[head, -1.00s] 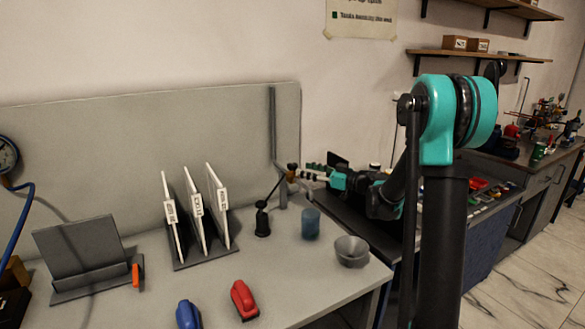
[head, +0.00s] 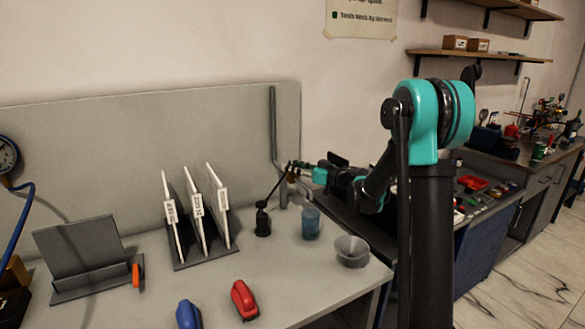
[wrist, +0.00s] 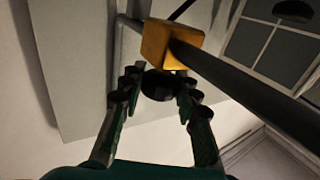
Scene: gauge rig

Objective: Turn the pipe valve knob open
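In the wrist view, a dark round valve knob (wrist: 158,85) shows between the fingertips of my gripper (wrist: 158,90). The fingers are apart, one on each side of the knob, and I see no clear contact. A yellow-orange valve body (wrist: 160,45) lies just beyond the knob. In the head view, my gripper (head: 300,170) is at the grey pipe (head: 274,130) by the back panel's right end. The knob is too small and covered to make out in that view.
A thin dark rod leads from a black stand (head: 262,220) toward the valve. A blue cup (head: 311,224) and a grey bowl (head: 352,252) stand on the bench below my gripper. A binder rack (head: 205,255) is to the left. A dark bar crosses the wrist view's right side.

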